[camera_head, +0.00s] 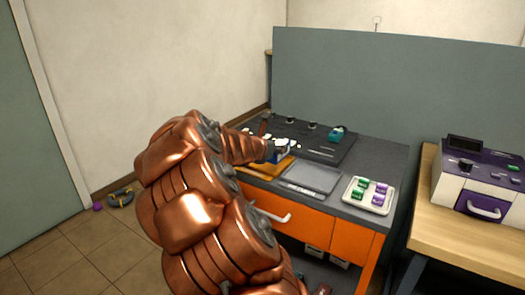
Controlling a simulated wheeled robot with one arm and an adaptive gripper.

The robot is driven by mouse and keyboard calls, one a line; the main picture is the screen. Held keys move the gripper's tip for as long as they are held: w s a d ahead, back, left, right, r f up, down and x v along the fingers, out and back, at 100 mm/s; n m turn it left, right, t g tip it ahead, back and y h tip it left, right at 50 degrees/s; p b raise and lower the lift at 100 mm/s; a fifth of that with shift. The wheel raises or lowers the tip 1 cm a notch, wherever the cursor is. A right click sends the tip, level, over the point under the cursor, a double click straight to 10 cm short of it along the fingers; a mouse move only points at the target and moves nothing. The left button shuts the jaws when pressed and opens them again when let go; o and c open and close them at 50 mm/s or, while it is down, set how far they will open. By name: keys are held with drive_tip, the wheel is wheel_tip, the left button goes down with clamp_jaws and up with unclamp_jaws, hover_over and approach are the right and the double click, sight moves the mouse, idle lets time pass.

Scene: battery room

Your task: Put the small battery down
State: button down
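My copper arm reaches over the dark grey workbench top (384,152), and my gripper (282,151) is at its end, small and partly hidden by the arm. A small blue piece (270,153) shows at the gripper, above an orange tray or board (279,168). I cannot tell whether the blue piece is a battery or whether the gripper holds it. A white tray (349,197) at the bench's front right holds several small green (360,189) and purple (381,188) cells. Whether the gripper's fingers are open or shut is not visible.
A grey flat tray (312,178) lies between the orange one and the white tray. A black panel (318,142) with knobs and a teal object (337,132) stands behind. A grey partition (400,85) rises at the back. A purple-and-white machine (480,180) sits on a wooden table right.

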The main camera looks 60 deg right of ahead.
drive_tip(key=w, duration=0.4)
drive_tip(key=w+d, duration=0.1)
drive_tip(key=w, duration=0.1)
drive_tip(key=shift+d+f+p, duration=0.1)
drive_tip(key=shift+f+p, duration=0.15)
drive_tip(key=shift+p, duration=0.15)
drive_tip(key=shift+f+b, duration=0.3)
drive_tip(key=shift+f, duration=1.4)
drive_tip(key=shift+f, duration=0.15)
drive_tip(key=c, duration=0.6)
unclamp_jaws()
drive_tip(key=v, duration=1.2)
